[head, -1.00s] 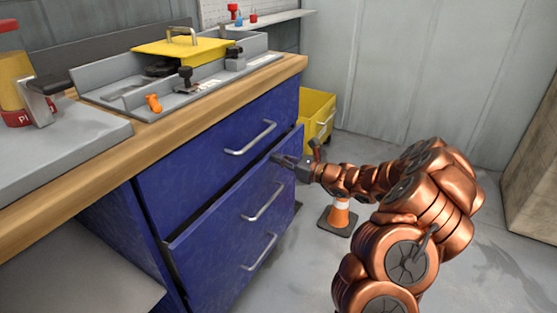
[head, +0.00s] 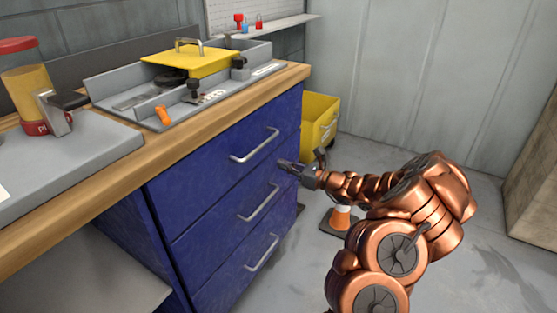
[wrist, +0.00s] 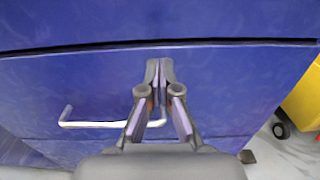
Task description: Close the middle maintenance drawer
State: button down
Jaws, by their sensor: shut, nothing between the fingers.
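The blue cabinet has three drawers, each with a silver bar handle. The middle drawer (head: 228,228) now looks flush with the top drawer (head: 200,165) and the bottom drawer (head: 225,278). In the wrist view the middle drawer's front (wrist: 70,85) lies below a thin dark seam, with its handle (wrist: 90,124) lower down. My gripper (head: 283,164) is shut and empty. Its fingertips are at the upper right part of the middle drawer's front, above and right of the handle. They appear to touch the front. The gripper also shows in the wrist view (wrist: 159,65).
A wooden worktop (head: 120,165) carries a grey fixture with a yellow lid (head: 190,60).

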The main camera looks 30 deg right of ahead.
jog(key=p+v, duration=0.1)
jog(key=v, duration=0.9)
jog(key=shift+a, duration=0.1)
jog(key=s+a+r+n+g+y+p, duration=0.1)
jog(key=s+a+r+n+g+p, duration=0.35)
jog(key=a, duration=0.45)
jog(key=s+a+r+n+g+y+p, duration=0.1)
jog(key=a+r+n+g+y+p, duration=0.15)
jog(key=a+r+n, duration=0.45)
jog(key=s+a+r+n+g+y+p, duration=0.1)
jog(key=s+a+r+n+g+p, duration=0.2)
jog(key=a+r, duration=0.65)
jog(key=s+a+r+n+g+h+p, duration=0.4)
jog(key=s+a+n+g+p, duration=0.25)
jog(key=s+a, duration=0.4)
jog(key=s+d+r+n+h+p, duration=0.4)
jog(key=s+d+h+p, duration=0.1)
jog(key=s, duration=0.4)
jog(key=s+d+r+n+h+p, duration=0.4)
jog(key=s+d+h+p, duration=0.1)
jog(key=s, duration=0.4)
jog(key=shift+d+r+n+p, duration=0.3)
jog(key=shift+d+r+p, duration=0.1)
jog(key=shift+d, duration=0.4)
jog(key=shift+a+g, duration=0.1)
jog(key=shift+g, duration=0.15)
